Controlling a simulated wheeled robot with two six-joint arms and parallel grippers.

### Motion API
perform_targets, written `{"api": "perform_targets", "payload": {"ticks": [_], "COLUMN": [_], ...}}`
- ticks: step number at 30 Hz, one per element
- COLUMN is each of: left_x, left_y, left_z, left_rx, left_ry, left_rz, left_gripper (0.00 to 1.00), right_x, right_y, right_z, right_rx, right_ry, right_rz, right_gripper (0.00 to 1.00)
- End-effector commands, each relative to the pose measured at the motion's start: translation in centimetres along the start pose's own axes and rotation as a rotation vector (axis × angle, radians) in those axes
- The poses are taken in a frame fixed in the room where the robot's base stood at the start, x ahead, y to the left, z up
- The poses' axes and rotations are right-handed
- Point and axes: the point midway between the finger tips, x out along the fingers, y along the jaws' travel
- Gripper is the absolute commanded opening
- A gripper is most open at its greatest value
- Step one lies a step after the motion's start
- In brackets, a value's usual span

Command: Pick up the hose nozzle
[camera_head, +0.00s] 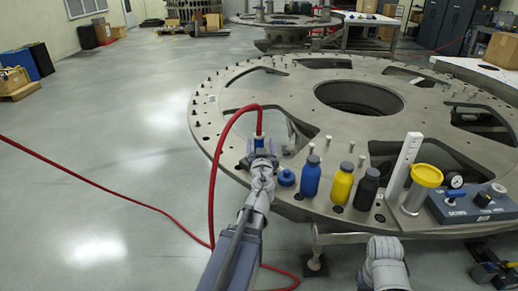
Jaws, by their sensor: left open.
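The hose nozzle (259,142) is a small blue piece at the end of a red hose, at the left front edge of the large grey turret plate (292,92). The hose arches up from the floor and comes down into it. My left gripper (261,151) is open at the nozzle, its dark jaws close about the nozzle's lower part. Contact cannot be told, and the gripper partly hides the nozzle. My right arm (385,264) shows only as a grey link at the bottom; its gripper is not seen.
A blue cap (286,178), a blue bottle (311,178), a yellow bottle (341,184) and a black bottle (367,189) stand right of my left gripper. Beyond are a yellow-topped cup (426,176) and a gauge box (470,203). Red hose (110,190) trails over open floor at left.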

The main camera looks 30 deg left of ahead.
Motion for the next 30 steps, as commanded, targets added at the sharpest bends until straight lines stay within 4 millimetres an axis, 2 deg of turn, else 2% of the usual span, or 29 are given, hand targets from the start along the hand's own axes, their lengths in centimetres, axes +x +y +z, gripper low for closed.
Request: {"api": "perform_targets", "payload": {"ticks": [6,14,24,30], "left_x": [2.3,3.0,7.5,7.6], "left_y": [0.1,-0.1,-0.3,-0.4], "left_z": [0.1,0.2,0.6,0.6], "left_rx": [0.0,0.001,0.001,0.001], "left_ry": [0.0,-0.001,-0.001,-0.001], "left_rz": [0.0,-0.001,-0.001,-0.001], "left_gripper": [0.8,0.8,0.8,0.8], "right_x": [0.0,0.2,0.6,0.6], "right_y": [0.0,0.0,-0.1,-0.1], "right_z": [0.0,0.0,0.0,0.0], "right_rx": [0.0,0.0,0.0,0.0], "right_ry": [0.0,0.0,0.0,0.0], "right_rz": [0.0,0.0,0.0,0.0], "right_gripper": [0.5,0.5,0.5,0.5]}}
